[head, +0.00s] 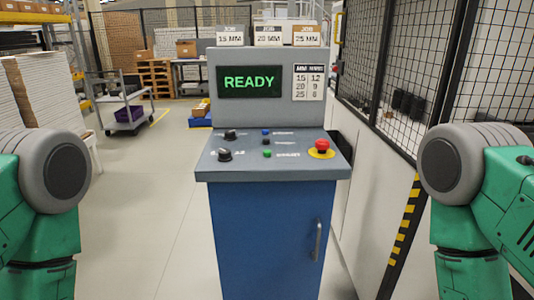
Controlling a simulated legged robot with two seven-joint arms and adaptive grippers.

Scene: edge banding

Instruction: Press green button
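The green button (267,155) is small and sits on the sloped top of the control console (265,240), in the front row at the middle. A blue button (266,132) and a dark button (267,142) are in line behind it. A red mushroom button (322,146) on a yellow ring is to its right. Two black knobs (225,155) are to its left. The console screen (249,82) reads READY in green letters. My green and grey arms show at the left and right edges, apart from the console. Neither gripper is in view.
A black mesh fence (405,75) with a yellow-striped post (403,235) stands to the right of the console. A cart with a purple bin (129,113) and stacked white panels (45,92) are at the left. The floor left of the console is clear.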

